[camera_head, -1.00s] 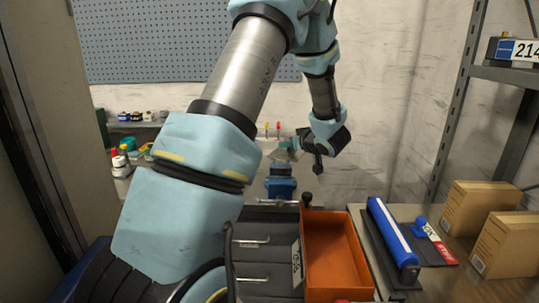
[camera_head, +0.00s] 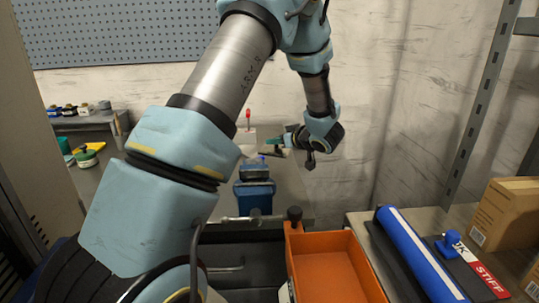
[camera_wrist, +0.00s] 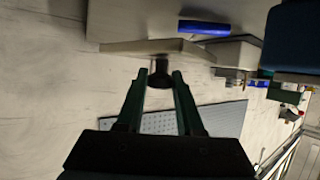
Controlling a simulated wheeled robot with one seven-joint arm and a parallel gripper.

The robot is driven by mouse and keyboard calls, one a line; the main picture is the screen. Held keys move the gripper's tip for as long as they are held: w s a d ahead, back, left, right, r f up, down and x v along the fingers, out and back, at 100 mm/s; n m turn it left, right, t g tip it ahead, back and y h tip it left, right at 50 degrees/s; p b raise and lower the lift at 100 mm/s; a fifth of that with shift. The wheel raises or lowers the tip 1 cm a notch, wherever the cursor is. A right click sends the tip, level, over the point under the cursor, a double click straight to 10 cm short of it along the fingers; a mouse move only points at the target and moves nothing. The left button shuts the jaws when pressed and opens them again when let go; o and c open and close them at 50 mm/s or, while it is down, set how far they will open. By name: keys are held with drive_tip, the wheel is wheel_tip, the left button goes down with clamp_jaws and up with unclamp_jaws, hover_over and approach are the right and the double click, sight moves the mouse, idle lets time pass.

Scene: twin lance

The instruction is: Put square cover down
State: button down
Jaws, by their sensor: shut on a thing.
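In the wrist view the square cover (camera_wrist: 135,46) shows nearly edge-on as a thin pale plate with a dark round knob (camera_wrist: 160,72). My gripper (camera_wrist: 164,76) is shut on that knob with its two dark green fingers, and the plate lies just beyond the fingertips. In the head view my gripper (camera_head: 279,145) is held sideways, pointing left, above and right of a blue vise (camera_head: 255,190). No contact between the plate and a surface can be seen.
An open orange drawer or bin (camera_head: 330,272) stands in front. To its right are a blue roller (camera_head: 420,258), a red-and-white STIFF label (camera_head: 484,276) and cardboard boxes (camera_head: 505,222). A red-handled tool (camera_head: 248,117) stands behind the vise. Small items line the left shelf (camera_head: 95,121).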

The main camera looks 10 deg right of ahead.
sight(278, 154)
drive_tip(key=shift+f+p, duration=0.3)
drive_tip(key=shift+f, duration=2.1)
drive_tip(key=shift+f, duration=0.15)
drive_tip(key=c, duration=0.5)
unclamp_jaws()
drive_tip(key=shift+c, duration=0.2)
drive_tip(key=shift+s+d, duration=0.15)
drive_tip(key=shift+s, duration=0.05)
drive_tip(key=b+v, duration=0.1)
drive_tip(key=v, duration=1)
drive_tip(key=shift+s+r+b, duration=0.2)
drive_tip(key=shift+r+b, duration=0.1)
drive_tip(key=shift+b, duration=0.1)
drive_tip(key=shift+r, duration=0.1)
